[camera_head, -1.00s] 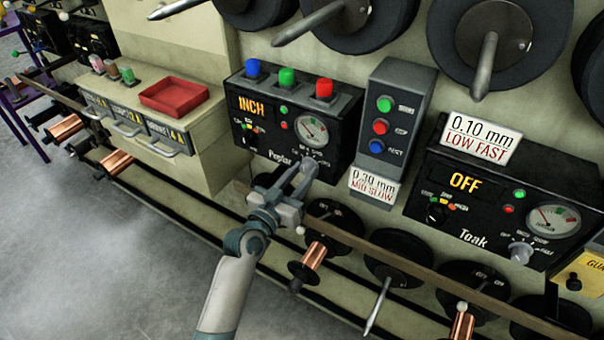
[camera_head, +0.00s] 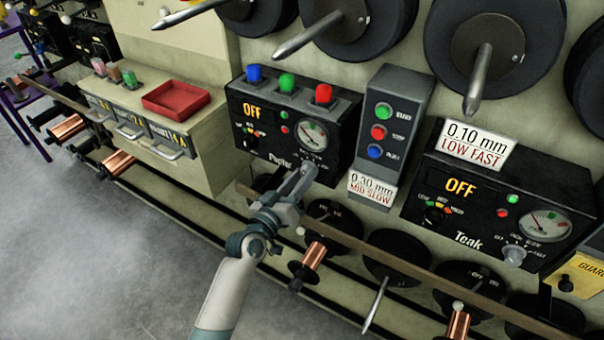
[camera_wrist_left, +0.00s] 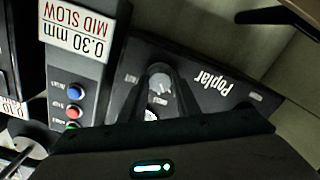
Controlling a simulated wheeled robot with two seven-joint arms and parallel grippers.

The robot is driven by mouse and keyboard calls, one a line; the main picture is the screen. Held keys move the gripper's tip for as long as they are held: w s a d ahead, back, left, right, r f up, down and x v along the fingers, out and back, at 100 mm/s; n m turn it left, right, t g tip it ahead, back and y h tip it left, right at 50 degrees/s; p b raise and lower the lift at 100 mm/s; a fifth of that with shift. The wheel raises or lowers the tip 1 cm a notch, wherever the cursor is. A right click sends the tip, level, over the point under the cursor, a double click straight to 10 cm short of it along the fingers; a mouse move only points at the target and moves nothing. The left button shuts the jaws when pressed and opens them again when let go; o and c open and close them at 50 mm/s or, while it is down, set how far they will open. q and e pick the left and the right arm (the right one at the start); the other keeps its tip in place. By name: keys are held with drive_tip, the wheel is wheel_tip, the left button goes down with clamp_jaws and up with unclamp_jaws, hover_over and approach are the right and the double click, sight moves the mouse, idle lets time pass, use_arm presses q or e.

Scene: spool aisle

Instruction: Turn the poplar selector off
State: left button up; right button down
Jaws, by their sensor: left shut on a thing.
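The black Poplar control box (camera_head: 262,165) sits left of centre in the head view. Its lit display (camera_head: 252,111) reads OFF. It has a round dial (camera_head: 312,135) and blue, green and red buttons on top. My left gripper (camera_head: 308,170) is shut on the Poplar selector knob at the box's lower right, and it largely hides the knob in the head view. In the left wrist view the grey selector knob (camera_wrist_left: 160,82) shows between my fingers, beside the upside-down Poplar lettering (camera_wrist_left: 210,81). My right gripper is not in view.
A grey button post (camera_head: 390,125) stands right of the Poplar box, with a 0.30 mm MID SLOW card (camera_head: 371,188). The Teak box (camera_head: 490,200) reads OFF farther right. A rail (camera_head: 380,246) and copper spools (camera_head: 315,255) lie below. A red tray (camera_head: 176,98) is at left.

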use_arm(q)
drive_tip(key=shift+n+p, duration=0.4)
drive_tip(key=shift+n, duration=0.8)
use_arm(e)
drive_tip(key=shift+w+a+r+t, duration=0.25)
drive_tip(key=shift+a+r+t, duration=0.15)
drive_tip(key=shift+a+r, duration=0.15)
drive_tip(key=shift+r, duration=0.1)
use_arm(q)
drive_tip(key=o, duration=1)
drive_tip(key=shift+o, duration=0.2)
drive_tip(key=shift+s+a, duration=0.1)
drive_tip(key=b+v, duration=0.2)
drive_tip(key=v, duration=1.5)
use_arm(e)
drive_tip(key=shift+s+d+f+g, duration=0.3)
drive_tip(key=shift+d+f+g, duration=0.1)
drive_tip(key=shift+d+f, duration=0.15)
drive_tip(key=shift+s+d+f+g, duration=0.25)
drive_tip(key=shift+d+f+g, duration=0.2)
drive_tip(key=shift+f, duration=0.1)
use_arm(q)
drive_tip(key=shift+s+f, duration=0.1)
